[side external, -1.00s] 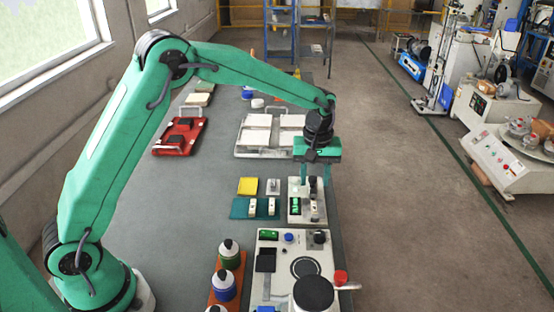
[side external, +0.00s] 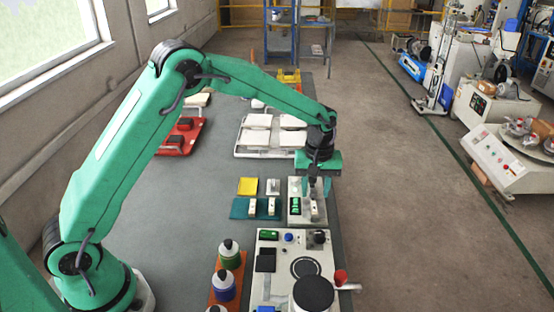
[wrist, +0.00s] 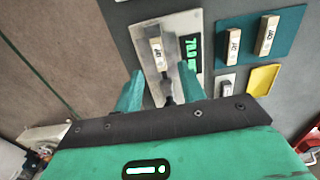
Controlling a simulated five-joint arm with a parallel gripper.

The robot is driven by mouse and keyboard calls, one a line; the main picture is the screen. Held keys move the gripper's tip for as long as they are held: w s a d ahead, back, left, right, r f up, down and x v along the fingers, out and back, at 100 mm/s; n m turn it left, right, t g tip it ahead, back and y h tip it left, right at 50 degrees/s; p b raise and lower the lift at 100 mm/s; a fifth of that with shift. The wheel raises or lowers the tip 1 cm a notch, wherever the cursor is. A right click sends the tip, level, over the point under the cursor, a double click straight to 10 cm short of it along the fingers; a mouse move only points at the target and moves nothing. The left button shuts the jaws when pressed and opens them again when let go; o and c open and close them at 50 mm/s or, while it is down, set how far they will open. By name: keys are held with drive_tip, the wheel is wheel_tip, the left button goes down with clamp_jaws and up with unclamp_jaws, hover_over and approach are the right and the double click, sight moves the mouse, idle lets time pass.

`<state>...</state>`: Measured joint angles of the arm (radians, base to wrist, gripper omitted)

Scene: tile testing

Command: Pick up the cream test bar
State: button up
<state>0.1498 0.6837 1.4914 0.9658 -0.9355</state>
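A pale cream bar (wrist: 156,48) with a dark mark lies on a light grey tester with a green display (wrist: 194,50); the bar also shows in the side view (side external: 315,209). Two similar marked bars, a left one (side external: 252,207) and a right one (side external: 271,207), rest on a teal mat (side external: 236,209). I cannot tell from colour alone which is the test bar. My gripper (side external: 319,188) is low over the tester's far part. In the wrist view my gripper (wrist: 160,78) is open, its fingers apart, with a dark post (wrist: 169,88) between them. No bar is held.
A yellow tray (side external: 247,186) and a small light block (side external: 273,187) lie behind the mat. A larger grey machine (side external: 265,293) with a red knob stands nearer the camera. Bottles on an orange tray (side external: 240,263) are left of it. A white tile rack (side external: 262,154) is farther back.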

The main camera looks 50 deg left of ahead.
sight(314, 205)
drive_tip(key=shift+f, duration=2.35)
drive_tip(key=shift+c, duration=0.2)
clamp_jaws()
